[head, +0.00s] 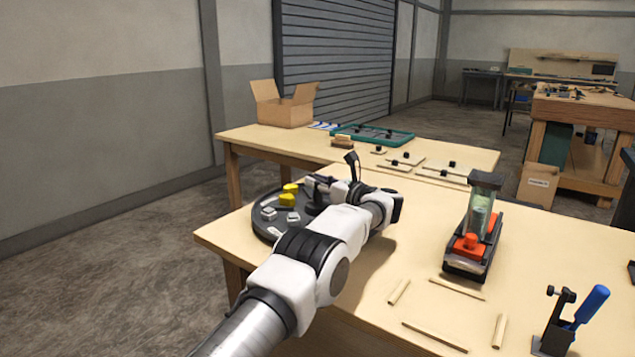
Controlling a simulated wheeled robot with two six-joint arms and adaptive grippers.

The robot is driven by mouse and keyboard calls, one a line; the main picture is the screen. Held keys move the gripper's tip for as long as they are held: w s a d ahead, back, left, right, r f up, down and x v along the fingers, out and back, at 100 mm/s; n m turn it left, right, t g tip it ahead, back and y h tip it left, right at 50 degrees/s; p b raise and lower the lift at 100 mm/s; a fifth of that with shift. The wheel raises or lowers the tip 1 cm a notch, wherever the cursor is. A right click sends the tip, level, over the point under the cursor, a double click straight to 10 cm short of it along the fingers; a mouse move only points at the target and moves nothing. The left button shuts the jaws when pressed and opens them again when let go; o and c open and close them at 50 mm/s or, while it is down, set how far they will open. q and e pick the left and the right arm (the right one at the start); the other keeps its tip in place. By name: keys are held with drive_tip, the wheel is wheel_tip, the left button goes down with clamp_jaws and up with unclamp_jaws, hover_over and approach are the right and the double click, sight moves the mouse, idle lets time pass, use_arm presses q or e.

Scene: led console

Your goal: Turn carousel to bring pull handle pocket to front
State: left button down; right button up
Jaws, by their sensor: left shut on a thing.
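The carousel (262,226) is a dark round disc near the left corner of the near table. Yellow pieces (288,197) sit in its far pockets, and small pale grey pieces (291,217) sit in the pockets nearer me. My left gripper (314,187) is over the disc's right side and shut on a part of the carousel. The exact grip is too small to tell, and my left arm hides the right part of the disc. I cannot make out which pocket holds the pull handle. My right gripper is not in view.
A red and black device with a clear cylinder (482,206) stands right of my left arm. A blue-handled clamp (588,307) is at the front right. Thin wooden strips (399,292) lie between. A second table behind holds a cardboard box (285,105) and a green tray (372,135).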

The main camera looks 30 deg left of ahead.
use_arm(q)
drive_tip(key=shift+w+r, duration=0.1)
drive_tip(key=shift+r, duration=0.45)
drive_tip(key=c, duration=1.1)
unclamp_jaws()
drive_tip(key=shift+f, duration=0.1)
drive_tip(key=shift+c, duration=0.2)
drive_tip(key=shift+w+f, duration=0.15)
drive_tip(key=shift+f, duration=0.15)
drive_tip(key=v, duration=1.2)
